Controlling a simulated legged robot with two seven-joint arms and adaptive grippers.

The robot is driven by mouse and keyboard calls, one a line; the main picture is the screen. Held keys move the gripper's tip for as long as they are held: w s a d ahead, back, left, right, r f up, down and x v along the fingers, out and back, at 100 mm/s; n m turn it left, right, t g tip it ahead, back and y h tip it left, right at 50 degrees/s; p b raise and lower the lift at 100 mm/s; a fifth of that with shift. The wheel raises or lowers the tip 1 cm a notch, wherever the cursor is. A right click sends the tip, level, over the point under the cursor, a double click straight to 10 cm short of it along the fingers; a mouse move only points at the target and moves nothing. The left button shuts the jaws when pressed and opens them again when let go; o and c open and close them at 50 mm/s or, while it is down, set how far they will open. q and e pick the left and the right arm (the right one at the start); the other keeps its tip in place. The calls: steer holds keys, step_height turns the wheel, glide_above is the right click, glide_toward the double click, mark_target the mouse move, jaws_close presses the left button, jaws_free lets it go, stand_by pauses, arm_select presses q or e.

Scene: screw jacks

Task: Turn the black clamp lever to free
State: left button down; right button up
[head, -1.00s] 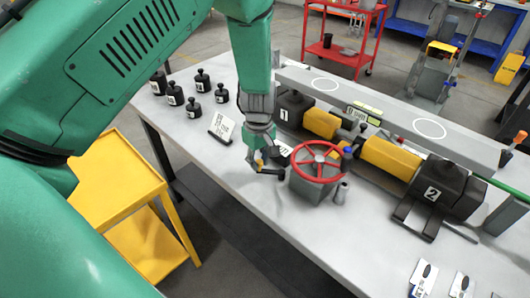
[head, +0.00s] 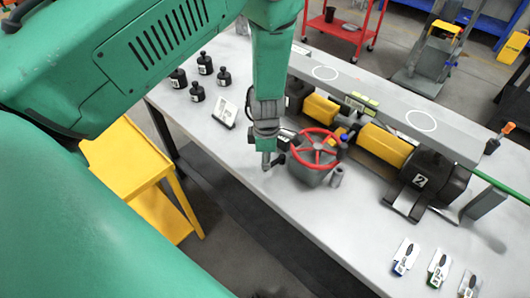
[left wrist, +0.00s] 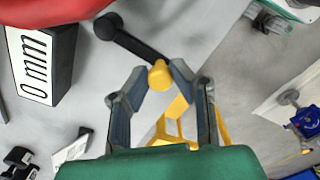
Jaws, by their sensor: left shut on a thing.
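The black clamp lever (left wrist: 135,45) shows in the left wrist view as a dark bar with a round black hub at one end and a yellow knob (left wrist: 160,75) at the other. My left gripper (left wrist: 158,84) is shut on the knob end, with a finger on each side. In the head view my left gripper (head: 268,163) points down at the table's near side, just left of the red handwheel (head: 315,148). The lever is mostly hidden there. My right gripper is not in view.
Black and yellow jacks (head: 385,145) lie behind, along a grey beam (head: 400,112). A small sign (head: 225,112) and black weights (head: 197,92) stand left. The near right tabletop is clear up to the tags.

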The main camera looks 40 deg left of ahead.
arm_select(q)
steer(key=shift+d+n, duration=0.4)
steer(key=shift+n, duration=0.1)
steer(key=c, duration=1.5)
jaws_free()
steer(key=shift+o, duration=0.7)
steer(key=shift+d, duration=0.1)
step_height(320, 180, up, 12)
